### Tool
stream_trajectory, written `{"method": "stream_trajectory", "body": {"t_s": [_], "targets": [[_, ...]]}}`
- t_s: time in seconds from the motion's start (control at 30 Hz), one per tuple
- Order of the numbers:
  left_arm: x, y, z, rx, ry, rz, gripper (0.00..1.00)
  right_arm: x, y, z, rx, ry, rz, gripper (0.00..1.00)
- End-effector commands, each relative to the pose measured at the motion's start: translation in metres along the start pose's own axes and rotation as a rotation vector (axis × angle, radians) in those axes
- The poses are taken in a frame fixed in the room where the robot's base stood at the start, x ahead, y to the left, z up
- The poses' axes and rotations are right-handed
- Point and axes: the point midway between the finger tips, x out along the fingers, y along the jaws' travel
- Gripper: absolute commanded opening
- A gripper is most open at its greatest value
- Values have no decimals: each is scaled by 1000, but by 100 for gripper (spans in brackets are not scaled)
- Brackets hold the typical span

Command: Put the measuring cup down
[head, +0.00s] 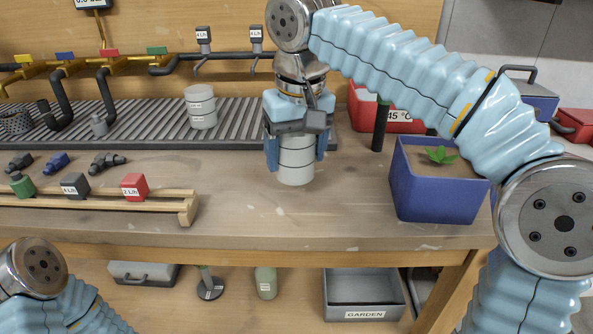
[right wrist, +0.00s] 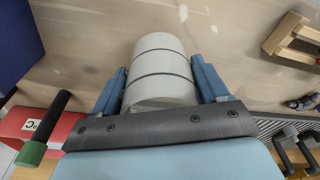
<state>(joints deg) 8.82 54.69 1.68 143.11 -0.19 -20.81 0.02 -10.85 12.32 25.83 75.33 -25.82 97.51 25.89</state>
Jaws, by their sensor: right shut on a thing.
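The measuring cup (head: 296,165) is a pale grey-white cylinder with dark bands around it. My right gripper (head: 296,156) is shut on it, one blue finger on each side, and the cup is upright over the front part of the wooden bench (head: 340,226). I cannot tell whether its base touches the bench top. The right wrist view shows the cup (right wrist: 160,75) between the two fingers, with bare wood beyond it. My left arm shows only at the bottom left corner, and its gripper is out of view.
A similar pale container (head: 200,107) stands on the slatted metal rack (head: 160,132) at the back. A blue planter (head: 437,190) is to the right, with a dark upright post (head: 380,128) and red box (head: 405,124) behind. A wooden rail (head: 110,207) lies left. Bench around the cup is clear.

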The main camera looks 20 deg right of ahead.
Motion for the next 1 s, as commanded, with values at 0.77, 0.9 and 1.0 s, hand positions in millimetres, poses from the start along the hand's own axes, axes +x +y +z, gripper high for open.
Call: {"method": "stream_trajectory", "body": {"t_s": [0.77, 0.9, 1.0], "targets": [[11, -5, 0, -2, 2, -2, 43, 47, 5, -2, 0, 1, -1, 77], [11, -5, 0, -2, 2, -2, 43, 46, 5, -2, 0, 1, -1, 98], [11, -5, 0, -2, 2, -2, 43, 46, 5, -2, 0, 1, -1, 99]]}}
